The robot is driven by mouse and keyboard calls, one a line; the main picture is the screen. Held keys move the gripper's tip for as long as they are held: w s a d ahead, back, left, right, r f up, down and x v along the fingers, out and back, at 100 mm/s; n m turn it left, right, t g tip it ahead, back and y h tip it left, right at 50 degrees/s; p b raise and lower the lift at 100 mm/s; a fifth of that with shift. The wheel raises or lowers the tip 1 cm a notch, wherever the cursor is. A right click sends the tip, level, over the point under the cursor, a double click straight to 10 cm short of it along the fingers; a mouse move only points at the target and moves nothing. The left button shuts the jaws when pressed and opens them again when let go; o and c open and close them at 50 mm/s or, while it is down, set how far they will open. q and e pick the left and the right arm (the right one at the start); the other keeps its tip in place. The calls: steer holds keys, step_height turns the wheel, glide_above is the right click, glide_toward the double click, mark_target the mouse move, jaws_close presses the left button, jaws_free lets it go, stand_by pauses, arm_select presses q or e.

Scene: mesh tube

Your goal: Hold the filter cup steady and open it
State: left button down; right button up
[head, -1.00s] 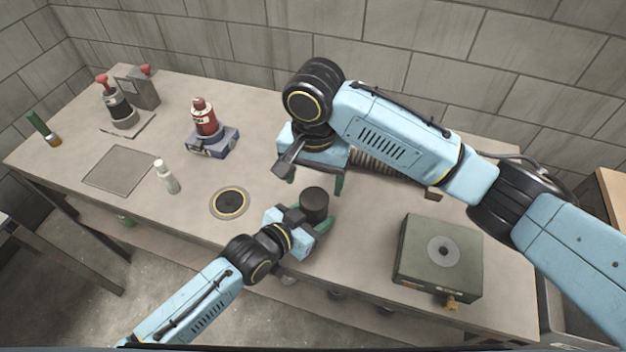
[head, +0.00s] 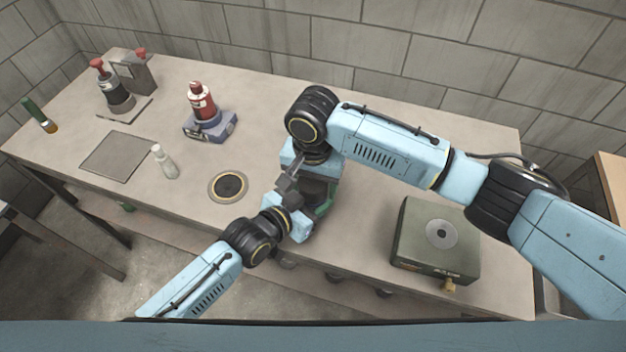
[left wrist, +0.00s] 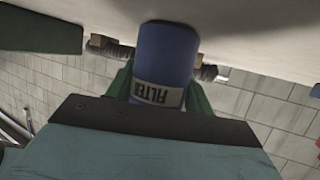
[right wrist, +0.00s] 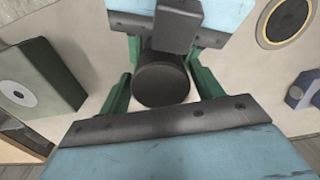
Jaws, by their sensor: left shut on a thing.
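The filter cup (left wrist: 160,62) is a blue cylinder with a white FILTER label in the left wrist view. My left gripper (left wrist: 160,82) is shut on it, with green fingers on both sides. Its dark round cap (right wrist: 161,84) faces my right wrist camera. My right gripper (right wrist: 160,78) is over the cap from above, with its green fingers open on either side and small gaps beside the cap. In the head view the right gripper and arm hide most of the cup.
A green-grey box with a round disc (head: 437,240) stands to the right. A ringed black disc (head: 228,187) lies to the left on the table (head: 262,110). A white bottle (head: 164,162), a red bottle on a blue base (head: 203,103) and a grey plate (head: 118,154) are farther left.

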steer(key=c, duration=0.7)
steer(key=n, duration=0.3)
steer(key=shift+c, duration=0.2)
steer(key=o, duration=1.1)
steer(key=shift+r, duration=0.1)
